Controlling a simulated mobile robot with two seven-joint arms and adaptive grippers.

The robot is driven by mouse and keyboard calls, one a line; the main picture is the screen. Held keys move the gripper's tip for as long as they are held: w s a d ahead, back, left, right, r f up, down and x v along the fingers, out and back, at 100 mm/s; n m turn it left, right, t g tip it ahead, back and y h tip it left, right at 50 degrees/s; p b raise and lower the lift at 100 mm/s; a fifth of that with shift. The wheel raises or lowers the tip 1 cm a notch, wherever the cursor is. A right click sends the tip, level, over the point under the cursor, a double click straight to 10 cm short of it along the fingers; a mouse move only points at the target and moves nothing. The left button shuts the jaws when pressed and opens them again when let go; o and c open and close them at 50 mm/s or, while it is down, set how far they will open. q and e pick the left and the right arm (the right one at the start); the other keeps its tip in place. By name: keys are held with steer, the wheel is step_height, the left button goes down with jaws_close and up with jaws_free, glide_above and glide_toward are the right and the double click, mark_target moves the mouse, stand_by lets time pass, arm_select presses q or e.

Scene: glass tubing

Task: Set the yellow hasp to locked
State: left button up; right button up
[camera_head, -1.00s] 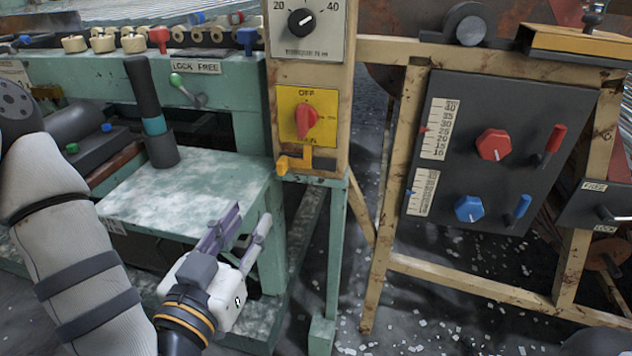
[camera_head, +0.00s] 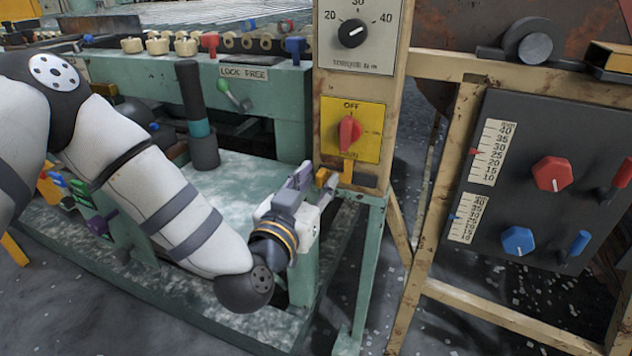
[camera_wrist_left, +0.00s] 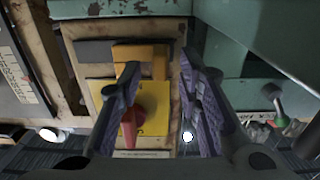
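The yellow hasp (camera_head: 347,172) sits below the red knob (camera_head: 349,133) on the cream post. My left gripper (camera_head: 315,183) is right at it in the head view and covers part of its left end. In the left wrist view the gripper (camera_wrist_left: 158,64) is open, with purple-grey fingers apart. The hasp (camera_wrist_left: 148,52) appears just beyond the fingertips; the left finger overlaps its edge, and part of it shows between the fingers. I cannot tell whether they touch. My right gripper is not in view.
The red knob is on a yellow OFF plate (camera_head: 371,143) just above the hasp. A torque dial (camera_head: 352,33) is higher up. A green bench (camera_head: 240,178) lies left, with a dark upright handle (camera_head: 196,110). A dark panel (camera_head: 540,175) stands right.

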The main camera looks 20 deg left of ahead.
mark_target(342, 171)
arm_select(q)
jaws_close()
steer(key=shift+s+d+p, duration=0.1)
steer(key=shift+d+p, duration=0.4)
steer(key=shift+d, duration=0.9)
jaws_free()
steer(key=shift+d, duration=0.15)
steer(key=s, duration=1.2)
steer(key=shift+a, duration=0.3)
